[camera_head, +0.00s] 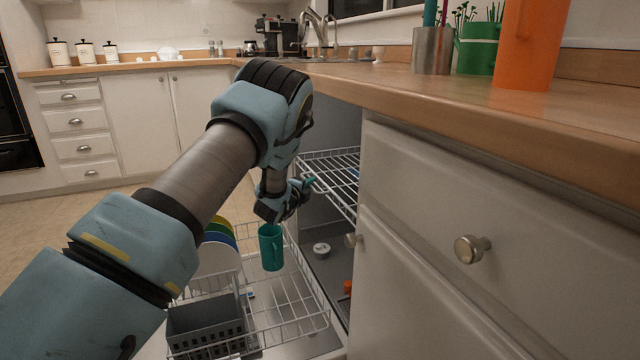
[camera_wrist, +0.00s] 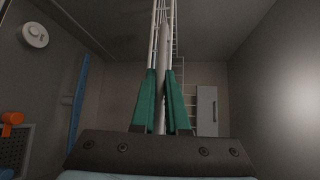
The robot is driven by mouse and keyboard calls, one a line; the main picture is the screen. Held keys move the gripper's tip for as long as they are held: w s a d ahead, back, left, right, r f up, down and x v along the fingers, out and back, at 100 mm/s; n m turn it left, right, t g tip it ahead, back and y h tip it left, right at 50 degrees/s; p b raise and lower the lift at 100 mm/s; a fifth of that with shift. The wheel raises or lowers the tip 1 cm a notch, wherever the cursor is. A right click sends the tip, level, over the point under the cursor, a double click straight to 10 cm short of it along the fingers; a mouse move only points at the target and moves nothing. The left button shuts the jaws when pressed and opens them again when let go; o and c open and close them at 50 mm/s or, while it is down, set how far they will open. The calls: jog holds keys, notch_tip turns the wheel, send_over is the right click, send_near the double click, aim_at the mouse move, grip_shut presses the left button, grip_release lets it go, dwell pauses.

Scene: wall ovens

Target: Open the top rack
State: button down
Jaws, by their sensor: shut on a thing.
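The top rack (camera_head: 338,178) is a white wire rack inside the open dishwasher under the counter. It sits mostly inside the cavity, with its front end near my gripper. My gripper (camera_head: 308,183) is at that front end, with a green fingertip showing. In the wrist view, the two green fingers (camera_wrist: 160,103) close around a pale front wire of the rack (camera_wrist: 163,50). The exact contact point is partly hidden between the fingers.
The lower rack (camera_head: 298,318) is pulled out below, holding a teal mug (camera_head: 271,248), plates (camera_head: 215,258) and a grey basket (camera_head: 205,322). A cabinet with a round knob (camera_head: 470,249) stands close on the right. The counter (camera_head: 420,95) overhangs the dishwasher. Floor at left is clear.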

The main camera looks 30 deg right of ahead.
jog(key=w+a, duration=0.1)
jog(key=a, duration=1.3)
jog(key=w+a, duration=0.2)
jog(key=a, duration=1.2)
jog(key=shift+w+a+b, duration=0.25)
jog(key=shift+a+b, duration=0.05)
jog(key=shift+a, duration=0.05)
jog(key=c, duration=0.9)
grip_release()
jog(key=p+v, duration=0.1)
jog(key=v, duration=0.9)
jog(key=shift+s+a+r, duration=0.1)
jog(key=shift+s+a, duration=0.1)
jog(key=shift+a, duration=0.1)
